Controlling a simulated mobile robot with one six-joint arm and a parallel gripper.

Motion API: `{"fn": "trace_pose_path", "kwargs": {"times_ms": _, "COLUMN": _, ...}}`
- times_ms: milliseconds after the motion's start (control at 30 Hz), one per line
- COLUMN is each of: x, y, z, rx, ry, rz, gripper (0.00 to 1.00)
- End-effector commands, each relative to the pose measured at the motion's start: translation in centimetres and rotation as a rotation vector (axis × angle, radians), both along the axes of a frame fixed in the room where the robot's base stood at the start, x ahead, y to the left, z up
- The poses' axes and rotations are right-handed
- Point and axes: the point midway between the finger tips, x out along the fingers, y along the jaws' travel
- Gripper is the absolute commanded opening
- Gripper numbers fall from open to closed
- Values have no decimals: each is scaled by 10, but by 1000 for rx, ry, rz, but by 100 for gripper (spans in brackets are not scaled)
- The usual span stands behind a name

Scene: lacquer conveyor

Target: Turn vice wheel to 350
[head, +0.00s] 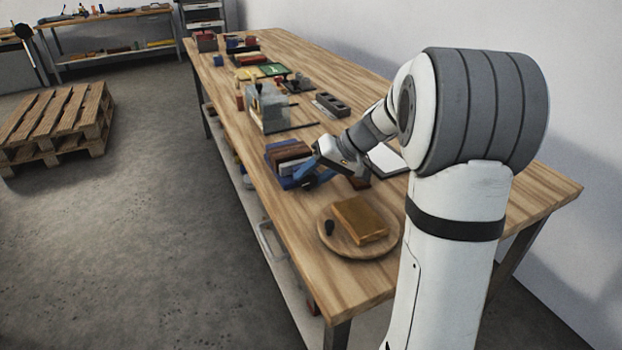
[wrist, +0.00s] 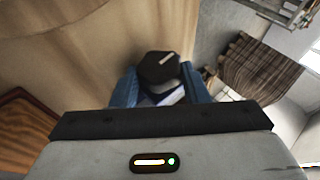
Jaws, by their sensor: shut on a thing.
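A blue vice (head: 281,172) with dark reddish-brown blocks (head: 289,150) at its top stands at the near-left edge of the long workbench. My gripper (head: 307,183) is at its near right side. In the wrist view, the gripper's blue fingers (wrist: 162,88) are on either side of a dark, many-sided knob (wrist: 158,66), which appears to be the vice wheel. A short pale line runs from near the knob's middle towards its upper right edge. The gripper is shut on it.
A round wooden board (head: 335,240) with an orange-brown block (head: 359,221) and a small dark knob (head: 329,227) is close on the near side. A grey machine (head: 268,106) and several small items stand farther along the workbench (head: 290,275). A pallet (head: 58,122) lies on the floor.

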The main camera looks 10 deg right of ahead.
Motion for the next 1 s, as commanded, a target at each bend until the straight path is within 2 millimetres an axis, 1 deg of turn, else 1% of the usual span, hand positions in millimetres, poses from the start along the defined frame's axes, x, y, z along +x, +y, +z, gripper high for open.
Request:
{"fn": "trace_pose_path", "kwargs": {"times_ms": 400, "x": 0, "y": 0, "z": 0, "rx": 5, "ry": 3, "rz": 1, "gripper": 18}}
{"fn": "trace_pose_path", "kwargs": {"times_ms": 433, "x": 0, "y": 0, "z": -1, "rx": 5, "ry": 3, "rz": 1, "gripper": 43}}
{"fn": "trace_pose_path", "kwargs": {"times_ms": 600, "x": 0, "y": 0, "z": 0, "rx": 4, "ry": 3, "rz": 0, "gripper": 57}}
{"fn": "trace_pose_path", "kwargs": {"times_ms": 667, "x": 0, "y": 0, "z": -1, "rx": 4, "ry": 3, "rz": 1, "gripper": 62}}
{"fn": "trace_pose_path", "kwargs": {"times_ms": 700, "x": 0, "y": 0, "z": -1, "rx": 4, "ry": 3, "rz": 1, "gripper": 63}}
{"fn": "trace_pose_path", "kwargs": {"times_ms": 1000, "x": 0, "y": 0, "z": -1, "rx": 2, "ry": 3, "rz": 0, "gripper": 63}}
